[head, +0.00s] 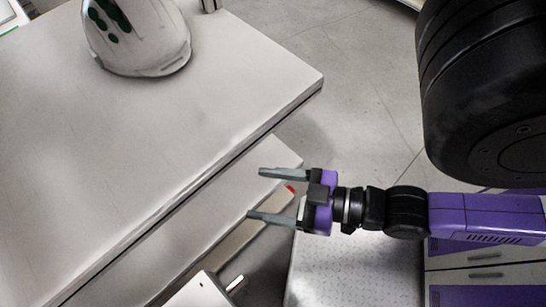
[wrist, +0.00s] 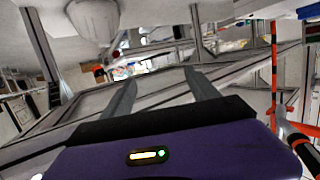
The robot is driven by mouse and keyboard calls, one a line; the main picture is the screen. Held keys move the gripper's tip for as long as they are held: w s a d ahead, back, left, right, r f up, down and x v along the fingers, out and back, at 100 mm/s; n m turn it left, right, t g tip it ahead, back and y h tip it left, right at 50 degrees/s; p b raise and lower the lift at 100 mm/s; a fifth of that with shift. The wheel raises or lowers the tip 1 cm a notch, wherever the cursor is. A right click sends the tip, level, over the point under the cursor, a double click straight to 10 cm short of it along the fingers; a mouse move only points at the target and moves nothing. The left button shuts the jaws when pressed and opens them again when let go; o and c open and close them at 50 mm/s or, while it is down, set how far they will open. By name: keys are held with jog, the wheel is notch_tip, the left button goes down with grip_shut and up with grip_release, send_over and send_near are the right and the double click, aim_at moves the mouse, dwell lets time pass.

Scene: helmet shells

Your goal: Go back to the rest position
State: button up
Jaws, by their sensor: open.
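My gripper (head: 256,194) is open and empty in the head view. Its two grey fingers point left and stand apart, beside the long edge of the white table. In the wrist view my gripper (wrist: 160,92) shows its two fingers spread with nothing between them. A white helmet shell (head: 138,38) with dark green openings sits on the table at the upper left of the head view, apart from my gripper. A pale rounded shell (wrist: 95,18) shows at the top left of the wrist view.
The white table (head: 230,95) fills the left of the head view, its corner near the top middle. A lower shelf (head: 215,205) runs under its edge. A drawer cabinet (head: 484,272) stands at the lower right. Grey floor (head: 345,80) is clear beyond the table corner.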

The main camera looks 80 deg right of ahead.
jog(key=shift+s+a+r+y, duration=0.15)
jog(key=shift+s+r, duration=0.15)
jog(key=shift+r, duration=0.15)
jog(key=shift+s+a+r+y, duration=0.15)
jog(key=shift+s+r, duration=0.1)
jog(key=shift+r, duration=0.2)
jog(key=shift+d, duration=0.1)
dwell(0.6)
